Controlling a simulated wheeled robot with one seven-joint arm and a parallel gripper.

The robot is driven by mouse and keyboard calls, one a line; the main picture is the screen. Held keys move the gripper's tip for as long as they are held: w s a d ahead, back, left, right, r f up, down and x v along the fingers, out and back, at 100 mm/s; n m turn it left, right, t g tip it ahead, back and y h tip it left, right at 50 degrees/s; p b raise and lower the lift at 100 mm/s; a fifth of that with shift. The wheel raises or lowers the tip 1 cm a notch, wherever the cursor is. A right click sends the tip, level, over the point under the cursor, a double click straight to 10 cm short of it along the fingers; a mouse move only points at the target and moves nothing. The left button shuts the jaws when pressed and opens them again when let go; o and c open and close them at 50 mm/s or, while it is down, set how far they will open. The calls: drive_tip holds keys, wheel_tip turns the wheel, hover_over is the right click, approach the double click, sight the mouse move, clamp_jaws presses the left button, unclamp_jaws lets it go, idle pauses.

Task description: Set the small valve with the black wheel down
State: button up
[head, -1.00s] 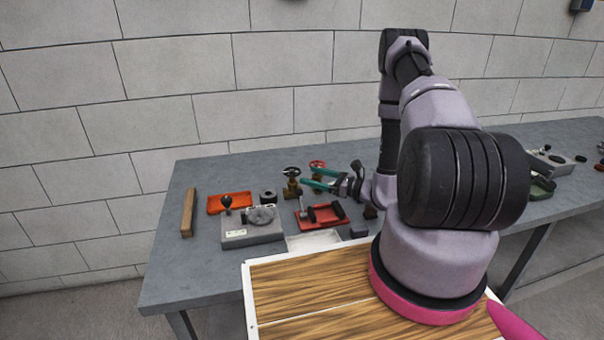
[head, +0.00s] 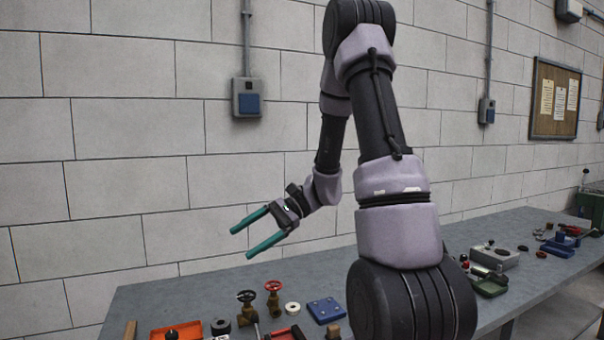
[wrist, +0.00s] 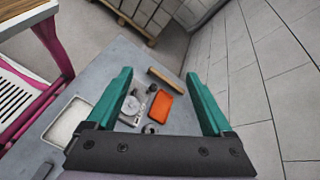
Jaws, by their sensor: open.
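The small valve with the black wheel (head: 247,297) stands upright on the grey bench in the head view, its brass body under the wheel. A similar valve with a red wheel (head: 273,290) stands just right of it. My gripper (head: 240,243) is open, with teal fingers spread and nothing between them. It is raised above the bench, clear of both valves. In the wrist view my gripper (wrist: 158,75) shows both fingers apart over the bench. I cannot make out the black-wheel valve in that view.
Near the valves are a white ring (head: 292,308), a blue plate (head: 326,310), a black ring (head: 220,326) and an orange tray (head: 177,332). The wrist view shows a wooden bar (wrist: 165,80). The block wall (head: 120,200) rises behind the bench. The air around my gripper is clear.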

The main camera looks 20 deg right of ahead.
drive_tip(key=s+d+r+n+t+h, duration=0.3)
drive_tip(key=s+d+r+t+h, duration=0.1)
drive_tip(key=r, duration=0.4)
drive_tip(key=s+d+r+n+t+h, duration=0.3)
drive_tip(key=s+d+r+t+h, duration=0.1)
drive_tip(key=s+r+h, duration=0.3)
drive_tip(key=shift+s+r+n, duration=0.4)
drive_tip(key=shift+s+r, duration=0.5)
